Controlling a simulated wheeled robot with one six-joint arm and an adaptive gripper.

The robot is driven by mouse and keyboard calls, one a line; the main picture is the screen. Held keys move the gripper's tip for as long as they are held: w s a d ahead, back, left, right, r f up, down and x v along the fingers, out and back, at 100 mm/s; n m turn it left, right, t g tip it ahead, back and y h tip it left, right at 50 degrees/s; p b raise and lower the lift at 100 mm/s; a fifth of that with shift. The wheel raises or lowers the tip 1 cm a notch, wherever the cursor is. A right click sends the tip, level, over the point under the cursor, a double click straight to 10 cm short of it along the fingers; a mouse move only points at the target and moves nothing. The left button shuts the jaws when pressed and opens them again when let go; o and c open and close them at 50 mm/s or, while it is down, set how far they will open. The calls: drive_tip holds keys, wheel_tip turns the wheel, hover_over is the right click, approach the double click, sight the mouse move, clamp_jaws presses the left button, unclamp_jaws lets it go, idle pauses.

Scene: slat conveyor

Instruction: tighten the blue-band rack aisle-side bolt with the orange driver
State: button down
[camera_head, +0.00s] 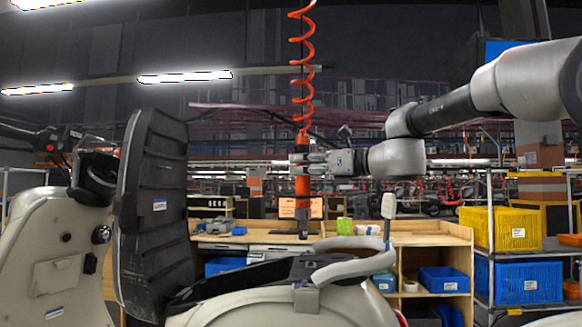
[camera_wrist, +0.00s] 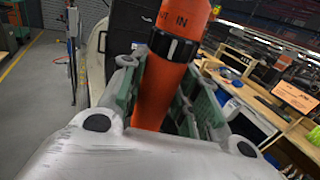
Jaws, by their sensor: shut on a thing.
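The orange driver (camera_head: 302,188) hangs upright from a coiled orange hose, its dark tip pointing down above the scooter's rear. My gripper (camera_head: 300,160) is shut around the driver's body. In the wrist view the driver (camera_wrist: 155,92), with a black ring, stands between the green-grey fingers of my gripper (camera_wrist: 166,98). Below the driver tip is a pale scooter (camera_head: 270,309) with its seat (camera_head: 155,205) tipped up. A light grey rack (camera_head: 352,262) curves over its tail, apart from the tip.
A wooden bench (camera_head: 430,233) stands behind the scooter, with a green cup (camera_head: 344,226) on it. A yellow crate (camera_head: 515,228) and blue crate (camera_head: 528,283) are on a shelf at right. The raised seat stands left of the driver.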

sight(309, 182)
drive_tip(key=shift+f, duration=4.6)
drive_tip(key=shift+s+d, duration=0.15)
drive_tip(key=shift+d, duration=0.1)
drive_tip(key=shift+f, duration=1.1)
drive_tip(key=shift+r, duration=3.7)
